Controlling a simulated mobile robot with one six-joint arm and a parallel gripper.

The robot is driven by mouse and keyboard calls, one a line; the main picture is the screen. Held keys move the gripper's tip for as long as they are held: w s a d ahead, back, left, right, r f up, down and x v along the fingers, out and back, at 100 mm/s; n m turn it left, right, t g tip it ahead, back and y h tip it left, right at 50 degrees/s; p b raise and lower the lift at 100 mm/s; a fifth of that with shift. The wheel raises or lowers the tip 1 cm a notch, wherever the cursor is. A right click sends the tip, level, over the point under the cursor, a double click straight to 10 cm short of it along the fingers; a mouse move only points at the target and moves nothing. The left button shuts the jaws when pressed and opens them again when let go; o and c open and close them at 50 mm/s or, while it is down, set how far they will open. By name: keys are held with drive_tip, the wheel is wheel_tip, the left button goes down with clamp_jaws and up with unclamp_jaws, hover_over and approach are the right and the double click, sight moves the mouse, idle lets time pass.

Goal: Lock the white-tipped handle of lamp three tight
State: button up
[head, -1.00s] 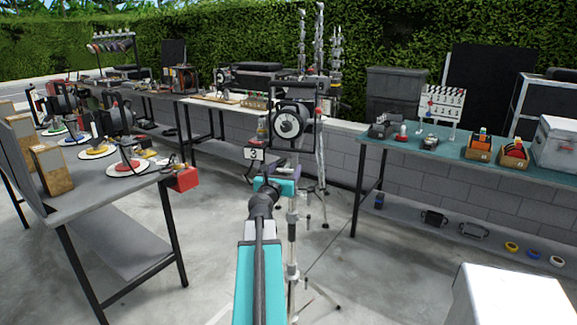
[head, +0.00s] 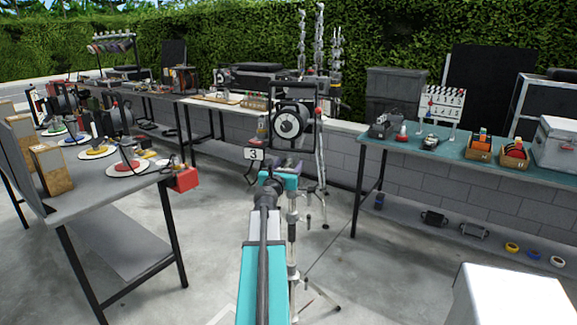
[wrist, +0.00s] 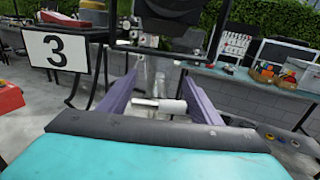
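Lamp three (head: 289,122) is a black round-faced lamp on a stand, with a white number 3 sign (head: 254,154) hanging at its left. The sign also shows large at the left of the wrist view (wrist: 55,47). In the wrist view the white-tipped handle (wrist: 172,105) lies roughly sideways below the lamp, between the two purple fingers of my gripper (wrist: 160,87). The fingers stand apart, with a visible gap to the handle. My teal wrist hides the gripper's lower part. In the head view the handle is too small to make out.
A teal-topped bench (head: 420,146) with a clapperboard stands at the right. The stand's legs (head: 318,290) spread on the floor. Open concrete floor lies between.

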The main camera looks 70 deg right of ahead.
drive_tip(key=c, duration=0.7)
drive_tip(key=shift+d, duration=0.15)
drive_tip(key=shift+c, duration=0.3)
